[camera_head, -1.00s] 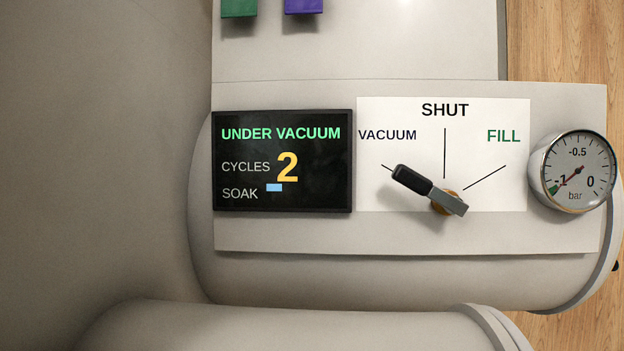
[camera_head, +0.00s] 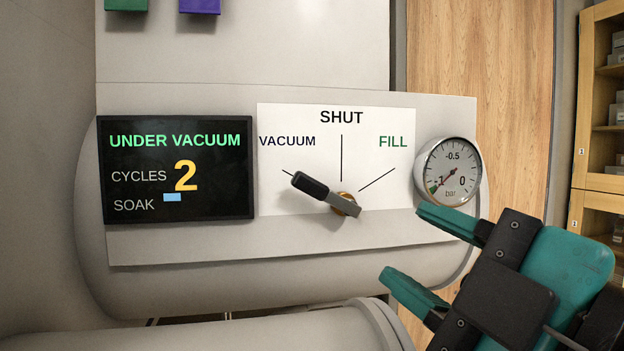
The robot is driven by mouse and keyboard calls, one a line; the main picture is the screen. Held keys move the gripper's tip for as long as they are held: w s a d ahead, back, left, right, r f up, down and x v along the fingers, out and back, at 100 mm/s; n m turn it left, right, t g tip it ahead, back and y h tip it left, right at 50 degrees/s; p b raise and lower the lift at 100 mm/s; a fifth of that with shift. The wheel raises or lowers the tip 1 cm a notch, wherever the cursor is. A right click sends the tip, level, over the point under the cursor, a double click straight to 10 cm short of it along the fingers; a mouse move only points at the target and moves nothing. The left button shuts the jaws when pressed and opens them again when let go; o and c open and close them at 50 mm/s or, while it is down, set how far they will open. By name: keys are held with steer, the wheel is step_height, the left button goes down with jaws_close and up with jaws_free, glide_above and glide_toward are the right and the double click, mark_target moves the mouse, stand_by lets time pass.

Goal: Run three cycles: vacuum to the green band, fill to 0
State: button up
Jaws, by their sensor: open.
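The valve handle (camera_head: 312,187) is a black-gripped lever on a brass hub. It points up-left along the VACUUM line on the white dial plate (camera_head: 270,225). The round gauge (camera_head: 450,172) has its red needle pointing down-left, near -1, at the green band. The display (camera_head: 180,168) reads UNDER VACUUM, CYCLES 2, with a short blue bar beside SOAK. My gripper (camera_head: 405,247) has teal fingers. It is open and empty, at the lower right, below the gauge and to the right of the handle. One fingertip overlaps the panel's lower right edge in the picture.
A green block (camera_head: 126,4) and a purple block (camera_head: 200,5) sit at the top edge. A large pale cylinder (camera_head: 200,327) runs along the bottom. Wooden shelves (camera_head: 600,130) stand at the far right. The space before the display and dial plate is clear.

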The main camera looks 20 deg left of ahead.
mark_target(314, 189)
steer(key=p+x, duration=0.3)
steer(key=p, duration=0.1)
steer(key=shift+w+a+r+p, duration=0.15)
steer(key=shift+w+r+p, duration=0.1)
steer(key=shift+w+p, duration=0.15)
steer(key=shift+w+a+r+p, duration=0.2)
steer(key=shift+a+p, duration=0.35)
steer(key=shift+p, duration=0.65)
steer(key=p+x, duration=0.8)
steer(key=x, duration=0.2)
steer(key=shift+w+a+f+p, duration=0.1)
steer(key=shift+w+a+p, duration=0.4)
steer(key=shift+a+p, duration=0.3)
steer(key=shift+d, duration=0.1)
steer(key=shift+c, duration=0.5)
jaws_close()
